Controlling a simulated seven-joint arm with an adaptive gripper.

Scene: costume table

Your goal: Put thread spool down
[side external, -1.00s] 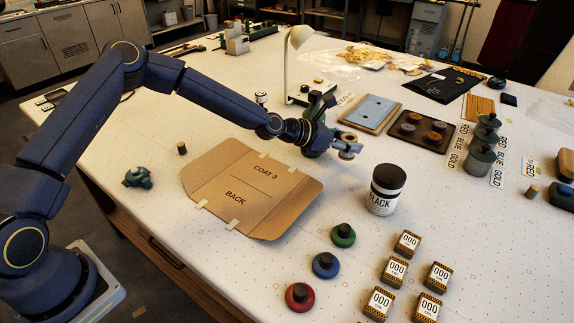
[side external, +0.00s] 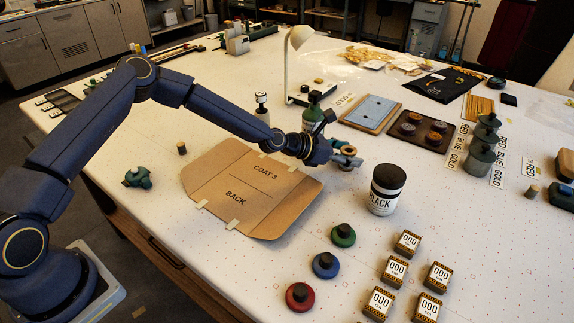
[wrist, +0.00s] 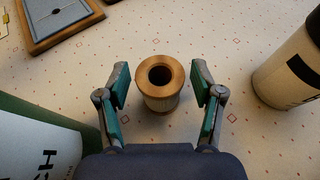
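The thread spool (wrist: 160,84) is a wooden-rimmed spool with a dark centre hole and a pale body. In the wrist view it stands upright, apparently on the white dotted tabletop, between my two fingers. My gripper (wrist: 161,92) is open, with a visible gap between the spool and the green pad on each side. In the side view my gripper (side external: 346,158) is low over the table, left of the black-lidded jar, and the spool (side external: 348,150) shows at its fingers, partly hidden by them. Its base contact is hard to see.
The jar labelled BLACK (side external: 386,190) stands right of my gripper. A green bottle (side external: 313,110) stands behind it and fills the wrist view's lower left. A brown tray with discs (side external: 446,134) and a blue board (side external: 370,112) lie behind. The cardboard pattern (side external: 250,195) lies to the left.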

